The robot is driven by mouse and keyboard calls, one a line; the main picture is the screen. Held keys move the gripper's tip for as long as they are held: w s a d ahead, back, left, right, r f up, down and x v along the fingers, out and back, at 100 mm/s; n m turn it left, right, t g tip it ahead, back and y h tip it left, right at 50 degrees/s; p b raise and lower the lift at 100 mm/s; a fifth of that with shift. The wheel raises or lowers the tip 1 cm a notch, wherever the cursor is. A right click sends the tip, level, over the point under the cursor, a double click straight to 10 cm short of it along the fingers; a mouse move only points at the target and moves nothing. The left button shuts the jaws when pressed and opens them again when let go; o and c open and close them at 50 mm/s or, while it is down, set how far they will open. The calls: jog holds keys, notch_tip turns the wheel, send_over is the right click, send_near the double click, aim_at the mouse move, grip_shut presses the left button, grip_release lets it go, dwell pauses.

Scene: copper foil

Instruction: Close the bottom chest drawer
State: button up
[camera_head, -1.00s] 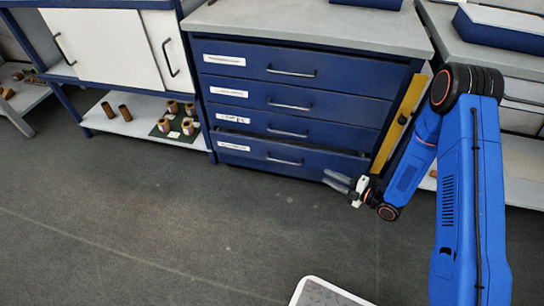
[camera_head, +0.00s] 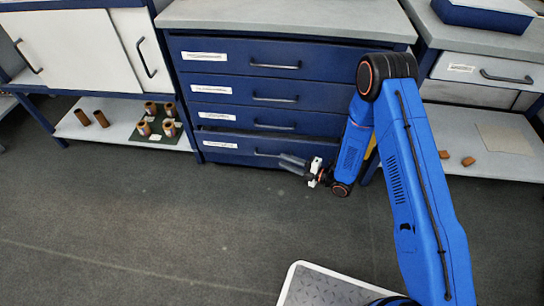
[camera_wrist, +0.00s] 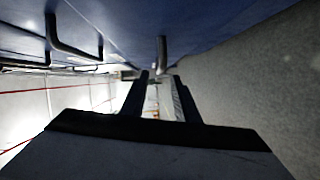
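The blue chest (camera_head: 265,90) stands at centre with several drawers, each with a white label and dark bar handle. The bottom drawer (camera_head: 230,153) sticks out slightly, with a narrow dark gap along its top edge. Its handle (camera_head: 266,155) is just left of my gripper. My gripper (camera_head: 281,163) is low, close to the drawer front near the right part of that handle, its fingers pointing left. In the wrist view its two fingers (camera_wrist: 160,90) are apart with nothing held between them. I cannot tell whether they touch the drawer.
A cabinet (camera_head: 75,45) with white doors stands left; several brown cups (camera_head: 170,127) sit on its lower shelf. A bench (camera_head: 480,115) stands right with brown pieces on its shelf. The grey floor (camera_head: 150,220) in front is clear.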

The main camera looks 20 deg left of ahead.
aim_at(272, 156)
jog(key=a, duration=0.5)
jog(key=w+a, duration=0.1)
jog(key=a, duration=0.1)
jog(key=shift+a+f, duration=0.15)
jog(key=shift+f, duration=0.15)
grip_shut()
